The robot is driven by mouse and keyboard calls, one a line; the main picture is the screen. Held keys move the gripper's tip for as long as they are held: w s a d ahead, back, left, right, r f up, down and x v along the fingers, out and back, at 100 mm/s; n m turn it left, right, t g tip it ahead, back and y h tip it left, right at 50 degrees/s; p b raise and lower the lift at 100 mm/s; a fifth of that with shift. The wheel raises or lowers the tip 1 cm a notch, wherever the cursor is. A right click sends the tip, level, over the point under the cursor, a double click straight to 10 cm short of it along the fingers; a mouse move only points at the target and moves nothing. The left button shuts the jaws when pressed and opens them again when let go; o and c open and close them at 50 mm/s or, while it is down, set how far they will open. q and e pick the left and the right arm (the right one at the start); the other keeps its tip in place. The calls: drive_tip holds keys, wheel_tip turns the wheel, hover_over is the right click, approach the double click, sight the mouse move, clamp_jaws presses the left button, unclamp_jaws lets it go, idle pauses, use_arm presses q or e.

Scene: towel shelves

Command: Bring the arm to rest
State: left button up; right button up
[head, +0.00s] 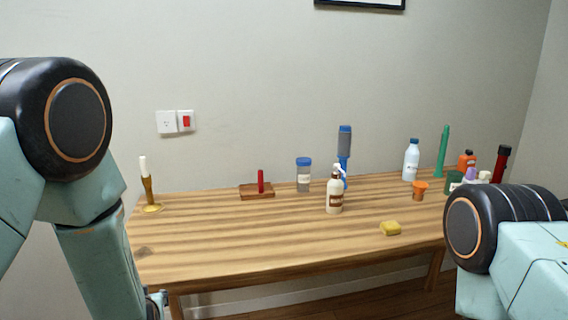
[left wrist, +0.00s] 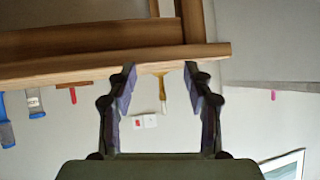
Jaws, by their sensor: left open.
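My left arm comes in from the left in the head view, bent with its forearm hanging down at the table's left front corner. The left gripper (left wrist: 163,85) shows in the left wrist view, open, with nothing between its fingers. That view is upside down and faces the table edge (left wrist: 110,67) and the wall. Part of my left wrist shows at the bottom of the head view, but its fingers are hidden there. My right arm shows at the lower right of the head view; its gripper is out of the picture.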

use_arm(q)
drive_tip(key=s+d+f+m+g+h+b, duration=0.1)
drive_tip(key=s+d+f+g, duration=0.1)
drive_tip(key=s+f, duration=0.5)
drive_tip(key=s+d+f+m+g+h+b, duration=0.1)
drive_tip(key=s+f+g, duration=0.3)
drive_tip(key=s, duration=1.2)
drive_tip(key=s+d+f+m+g+h+b, duration=0.1)
drive_tip(key=s+d+f+g+h+b, duration=0.2)
drive_tip(key=s+f, duration=0.9)
drive_tip(key=shift+f+m+g, duration=0.15)
drive_tip(key=shift+m+g, duration=0.15)
drive_tip(key=shift+g, duration=0.3)
drive_tip(key=shift+d, duration=0.1)
